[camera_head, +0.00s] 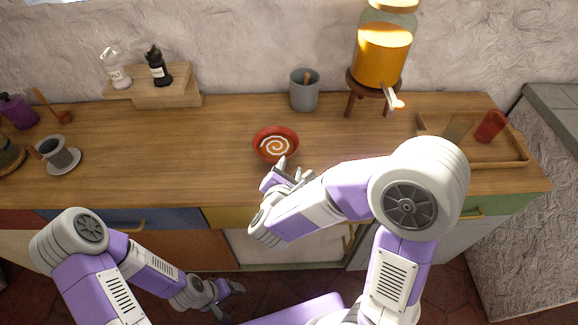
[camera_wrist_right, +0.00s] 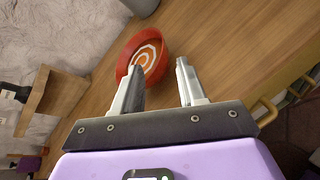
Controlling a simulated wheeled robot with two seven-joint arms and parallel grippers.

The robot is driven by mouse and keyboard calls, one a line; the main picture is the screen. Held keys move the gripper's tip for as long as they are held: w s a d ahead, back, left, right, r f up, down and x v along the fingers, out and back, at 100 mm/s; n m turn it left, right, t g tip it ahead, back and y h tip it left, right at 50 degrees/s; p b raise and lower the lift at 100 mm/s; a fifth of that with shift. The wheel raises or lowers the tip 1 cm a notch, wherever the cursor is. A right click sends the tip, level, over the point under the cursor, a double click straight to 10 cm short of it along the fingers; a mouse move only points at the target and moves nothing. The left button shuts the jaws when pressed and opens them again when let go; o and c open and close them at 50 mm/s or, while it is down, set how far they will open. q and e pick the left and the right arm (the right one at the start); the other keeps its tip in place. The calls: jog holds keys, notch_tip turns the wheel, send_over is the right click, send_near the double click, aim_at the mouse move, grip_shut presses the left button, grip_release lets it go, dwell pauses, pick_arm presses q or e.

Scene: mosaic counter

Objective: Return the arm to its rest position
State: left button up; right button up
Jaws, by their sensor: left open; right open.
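My right arm reaches over the front of the wooden counter (camera_head: 215,165), and its gripper (camera_head: 288,172) is open just in front of a red bowl (camera_head: 264,139) with a white spiral inside. In the right wrist view, the two fingers of this gripper (camera_wrist_right: 157,90) are apart with nothing between them, and the red bowl (camera_wrist_right: 124,62) lies beyond them, nearer the left finger. I cannot tell whether a finger touches the bowl. My left gripper (camera_head: 228,300) is low in front of the cabinets, below counter height, open and apart from any object.
A grey pot (camera_head: 304,95) and an orange drink dispenser (camera_head: 382,55) on a stand are at the back. A wooden tray (camera_head: 497,158) with cups is at right. A wooden riser (camera_head: 170,92) holds two bottles. A grey cup (camera_head: 60,154) on a saucer is at left. The left-middle counter is clear.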

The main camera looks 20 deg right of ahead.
jog(key=s+d+f+m+g+y+p, duration=0.3)
jog(key=s+f+m+g+p, duration=0.1)
jog(key=s+m+g+p, duration=0.25)
jog(key=s+d+f+m+g+y+p, duration=0.2)
jog(key=s+d+f+m+g+p, duration=0.2)
jog(key=s+f+m+g+p, duration=0.25)
jog(key=s+a+f+m+y+b, duration=0.1)
jog(key=a+f+m+y+b, duration=0.1)
jog(key=f, duration=0.5)
jog(key=s+a+f+m+t+y+b, duration=0.1)
jog(key=a+f+m+b, duration=0.4)
jog(key=a+f+m, duration=0.1)
jog(key=s+a+f+m+y+b, duration=0.1)
jog(key=a+f+m+y+b, duration=0.1)
jog(key=a+f+m+b, duration=0.2)
notch_tip(320, 180, down, 4)
jog(key=shift+s+a+f+m+y, duration=0.1)
jog(key=shift+s+a+m+y, duration=0.2)
jog(key=shift+m, duration=0.7)
